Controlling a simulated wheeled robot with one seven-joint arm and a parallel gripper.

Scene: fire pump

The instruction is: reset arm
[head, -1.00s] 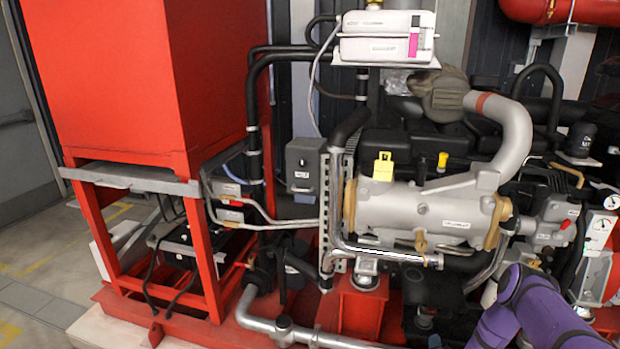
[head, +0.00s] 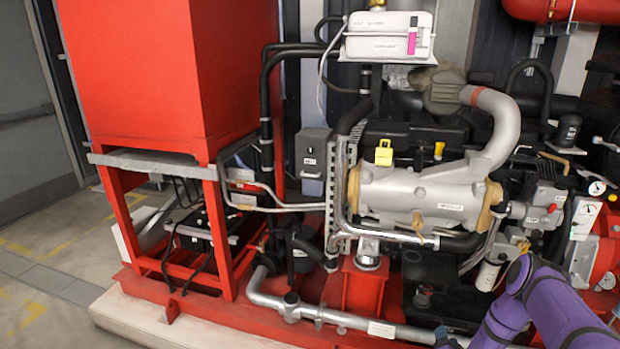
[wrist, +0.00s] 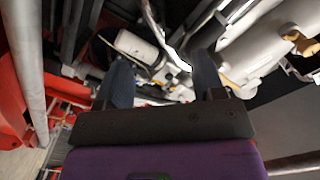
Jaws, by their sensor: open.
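My purple arm shows at the lower right of the head view, in front of the engine's right end; the gripper's fingers cannot be made out there. In the wrist view my gripper (wrist: 163,85) shows two dark fingers standing apart above a dark palm, with nothing held between them. Beyond the fingers are a white cylindrical filter (wrist: 135,45), thin pipes and part of the silver engine body. The fingers appear apart from these parts, though the exact distance cannot be told.
The silver engine cylinder (head: 420,195) and red base frame (head: 365,287) fill the middle. A red tank (head: 170,75) stands left on a red stand. Gauges (head: 596,188) are at the right edge. Open floor (head: 45,290) shows at the lower left.

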